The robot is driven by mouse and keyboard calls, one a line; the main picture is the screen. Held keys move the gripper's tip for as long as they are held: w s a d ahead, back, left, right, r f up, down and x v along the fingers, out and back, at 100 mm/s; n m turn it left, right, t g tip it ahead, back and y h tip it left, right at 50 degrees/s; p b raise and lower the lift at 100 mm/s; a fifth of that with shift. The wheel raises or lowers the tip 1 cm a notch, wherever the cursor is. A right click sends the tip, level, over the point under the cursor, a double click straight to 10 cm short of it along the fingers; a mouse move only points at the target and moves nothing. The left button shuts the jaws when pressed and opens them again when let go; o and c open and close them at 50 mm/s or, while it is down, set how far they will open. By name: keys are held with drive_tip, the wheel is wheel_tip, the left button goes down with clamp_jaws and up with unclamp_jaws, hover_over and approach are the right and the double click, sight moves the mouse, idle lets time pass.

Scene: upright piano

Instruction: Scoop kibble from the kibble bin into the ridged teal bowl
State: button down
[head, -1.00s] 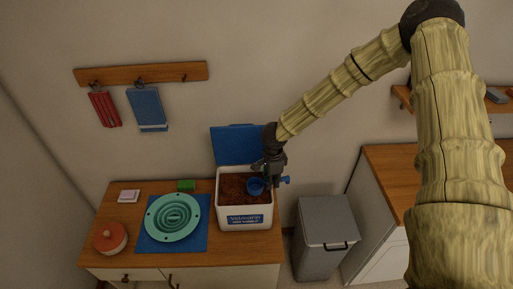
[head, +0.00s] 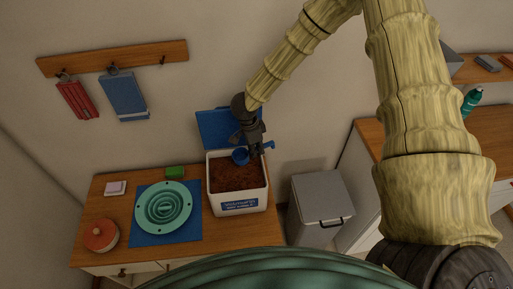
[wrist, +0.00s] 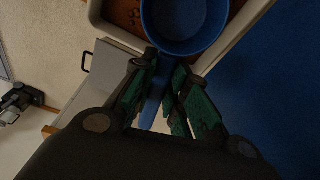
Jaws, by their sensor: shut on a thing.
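The kibble bin (head: 238,207) is a white box with a blue label, full of brown kibble (head: 236,177), its blue lid (head: 217,128) open at the back. My gripper (head: 256,146) is over the bin's back right part, shut on the handle of a blue scoop (head: 240,156). In the wrist view the scoop's cup (wrist: 185,22) is above the kibble near the bin's rim, and its dark inside shows no kibble that I can make out. The ridged teal bowl (head: 164,229) sits left of the bin on a blue mat (head: 139,237).
A red-lidded pot (head: 101,236), a pink-white block (head: 115,188) and a green block (head: 175,172) stand around the mat on the wooden counter (head: 85,214). A grey trash bin (head: 320,204) stands right of the counter.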

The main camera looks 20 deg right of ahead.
sight(243, 157)
drive_tip(key=shift+w+f+h, duration=0.1)
drive_tip(key=shift+f+h, duration=0.2)
drive_tip(key=shift+h, duration=0.9)
drive_tip(key=shift+a, duration=0.1)
drive_tip(key=h, duration=0.3)
drive_tip(key=shift+w+f, duration=0.1)
drive_tip(key=shift+f, duration=0.25)
drive_tip(key=shift+a+f+y+b, duration=2.4)
drive_tip(key=shift+a+f, duration=0.25)
drive_tip(key=shift+f, duration=2.4)
drive_tip(key=shift+y, duration=0.8)
drive_tip(key=r+p, duration=0.5)
drive_tip(key=shift+w+d+r, duration=0.1)
drive_tip(key=shift+w+d, duration=0.1)
drive_tip(key=shift+w, duration=0.05)
drive_tip(key=shift+r+y, duration=0.4)
drive_tip(key=shift+r, duration=2.1)
